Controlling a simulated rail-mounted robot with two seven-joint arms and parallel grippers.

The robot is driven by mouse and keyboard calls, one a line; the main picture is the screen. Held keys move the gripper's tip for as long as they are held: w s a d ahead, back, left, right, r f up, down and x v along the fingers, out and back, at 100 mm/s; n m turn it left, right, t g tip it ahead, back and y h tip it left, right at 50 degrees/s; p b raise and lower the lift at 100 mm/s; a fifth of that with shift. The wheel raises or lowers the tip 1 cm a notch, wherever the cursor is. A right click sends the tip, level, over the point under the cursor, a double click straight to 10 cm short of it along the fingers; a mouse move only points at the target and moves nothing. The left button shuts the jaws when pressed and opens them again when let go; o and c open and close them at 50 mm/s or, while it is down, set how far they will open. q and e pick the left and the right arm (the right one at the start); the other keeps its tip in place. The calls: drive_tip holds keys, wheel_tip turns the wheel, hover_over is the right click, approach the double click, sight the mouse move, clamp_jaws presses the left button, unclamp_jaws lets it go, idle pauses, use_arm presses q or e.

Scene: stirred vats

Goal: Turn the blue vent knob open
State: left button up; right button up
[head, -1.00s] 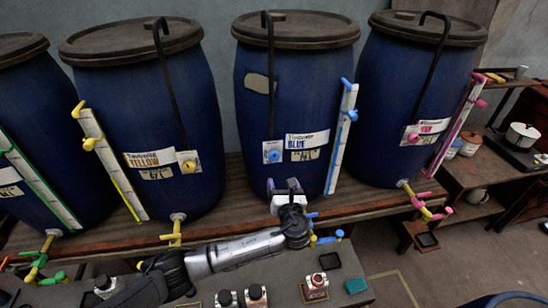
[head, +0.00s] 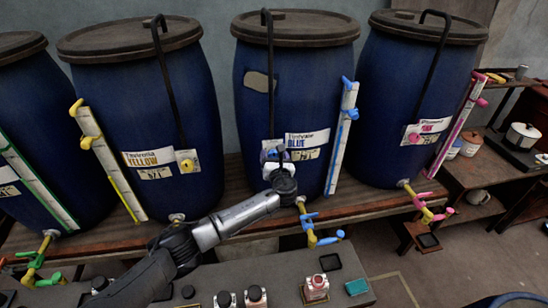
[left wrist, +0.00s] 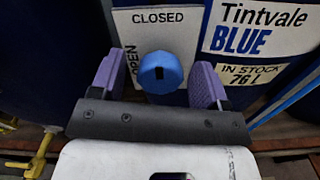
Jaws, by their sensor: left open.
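The blue vent knob (left wrist: 160,72) is on a white plate (left wrist: 168,28) on the front of the blue-labelled vat (head: 290,90). The plate reads CLOSED above the knob and OPEN, turned sideways, to its left. A small dark mark shows on the knob's face. My left gripper (left wrist: 157,80) is open, with one purple finger on each side of the knob and gaps to both. I cannot tell how deep the fingers reach around it. In the head view my left gripper (head: 275,156) covers most of the knob. My right gripper is not in view.
The yellow (head: 145,110) and pink (head: 415,95) vats flank the blue one on a wooden bench. A gauge (head: 342,135) stands at the blue vat's right. Blue taps (head: 312,225) stick out below. A panel with several buttons (head: 317,285) is in front.

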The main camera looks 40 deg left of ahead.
use_arm(q)
drive_tip(key=shift+w+a, duration=0.15)
drive_tip(key=shift+w, duration=0.05)
drive_tip(key=c, duration=0.9)
